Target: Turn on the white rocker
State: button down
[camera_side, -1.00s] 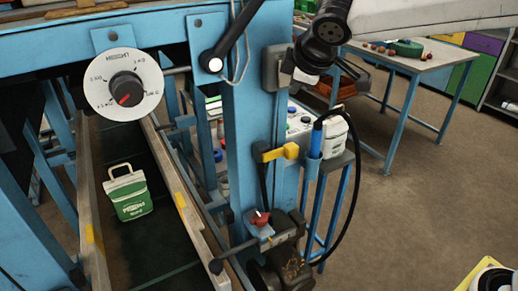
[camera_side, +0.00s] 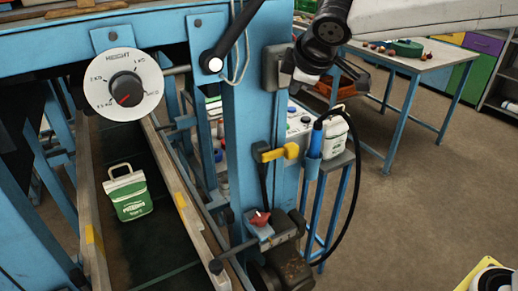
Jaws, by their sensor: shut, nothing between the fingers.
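I cannot clearly make out the white rocker. A grey switch box (camera_side: 274,68) sits on the upper part of the blue column, and its right face is turned away and partly hidden by my wrist.
The blue column (camera_side: 240,130) carries a black lever (camera_side: 231,45), a yellow handle (camera_side: 280,153) and a red knob (camera_side: 260,217). A green-and-white sack (camera_side: 129,194) stands in the trough.

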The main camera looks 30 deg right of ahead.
jog(key=shift+w, duration=0.75)
dwell(0.9)
jog(key=shift+s, duration=0.15)
jog(key=shift+s, duration=0.65)
dwell(0.5)
jog(key=shift+s+r, duration=0.15)
jog(key=shift+s, duration=1.1)
jog(key=shift+s+r, duration=0.15)
jog(key=shift+s, duration=1.1)
jog(key=s+d+f+m+g, duration=0.1)
jog(key=s+d+f+m, duration=0.2)
jog(key=f, duration=0.4)
jog(key=s+d+f+m+g+y, duration=0.1)
jog(key=s+d+f+m+g, duration=0.1)
jog(key=s+d+f, duration=0.3)
jog(key=s+d+f+m+g, duration=0.2)
jog(key=s+d+f+m, duration=0.2)
jog(key=f, duration=0.7)
jog(key=shift+s+d+m+y, duration=0.35)
jog(key=shift+s+m+y, duration=0.05)
jog(key=shift+s+m, duration=0.1)
